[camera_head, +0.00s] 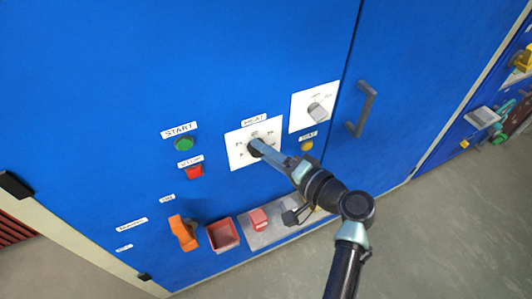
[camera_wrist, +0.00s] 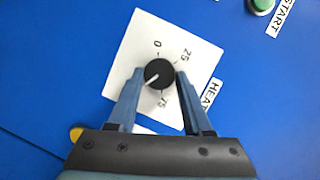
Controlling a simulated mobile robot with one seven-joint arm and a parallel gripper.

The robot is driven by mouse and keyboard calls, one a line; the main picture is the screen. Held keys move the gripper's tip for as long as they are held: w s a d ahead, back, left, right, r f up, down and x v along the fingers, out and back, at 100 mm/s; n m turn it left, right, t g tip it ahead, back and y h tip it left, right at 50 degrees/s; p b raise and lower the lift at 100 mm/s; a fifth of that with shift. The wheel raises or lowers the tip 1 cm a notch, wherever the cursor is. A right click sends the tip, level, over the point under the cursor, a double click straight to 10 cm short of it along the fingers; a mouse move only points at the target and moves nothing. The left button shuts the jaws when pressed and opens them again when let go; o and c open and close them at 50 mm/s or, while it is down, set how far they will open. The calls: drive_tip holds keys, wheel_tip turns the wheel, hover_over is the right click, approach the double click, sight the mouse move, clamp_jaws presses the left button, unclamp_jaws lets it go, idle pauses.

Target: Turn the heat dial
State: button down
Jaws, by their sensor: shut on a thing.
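The heat dial (camera_wrist: 159,73) is a round black knob with a white pointer line on a white scale plate (camera_wrist: 140,50). In the wrist view its pointer aims to the lower left, and the marks 0, 25 and 75 show around it. My gripper (camera_wrist: 158,77) has one finger on each side of the knob and is shut on it. In the head view, my gripper (camera_head: 260,148) reaches in from the right and partly hides the dial and its white plate (camera_head: 237,155) under the HEAT label (camera_head: 254,119).
Left of the dial are a green START button (camera_head: 184,144) and a red button (camera_head: 194,171). A grey knob (camera_head: 317,111) on another plate and a door handle (camera_head: 362,108) are to the right. An orange lever (camera_head: 183,233) and a red tray (camera_head: 223,246) are below.

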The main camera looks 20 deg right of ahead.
drive_tip(key=shift+f, duration=0.1)
idle(0.3)
drive_tip(key=shift+c, duration=1.6)
unclamp_jaws()
drive_tip(key=v, duration=1.3)
drive_tip(key=shift+b, duration=0.35)
drive_tip(key=shift+d+f, duration=0.1)
